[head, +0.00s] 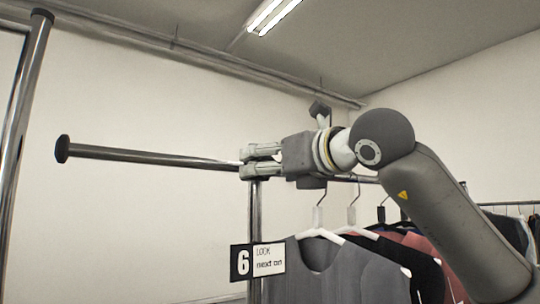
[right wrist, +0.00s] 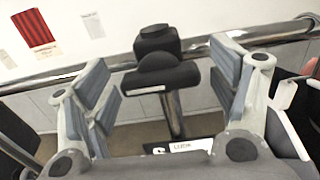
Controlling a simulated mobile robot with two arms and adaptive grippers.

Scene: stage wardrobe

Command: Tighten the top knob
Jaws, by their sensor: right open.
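The black top knob (right wrist: 160,76) shows in the right wrist view, at the joint where the chrome rail (right wrist: 62,78) meets the upright post (right wrist: 174,115). A rounded black part (right wrist: 157,38) sits just behind it. My right gripper (right wrist: 160,88) is open, with its grey-blue finger pads to the left and right of the knob and visible gaps on both sides. In the head view my right gripper (head: 252,161) comes in from the right at the rail (head: 150,156), near the top of the post (head: 254,212). It hides the knob there. My left gripper is not in view.
A sign with a 6 (head: 257,261) hangs on the post below. Clothes on hangers (head: 340,268) hang close under my right arm. A second chrome post (head: 24,95) stands at the far left. Space above the rail is clear.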

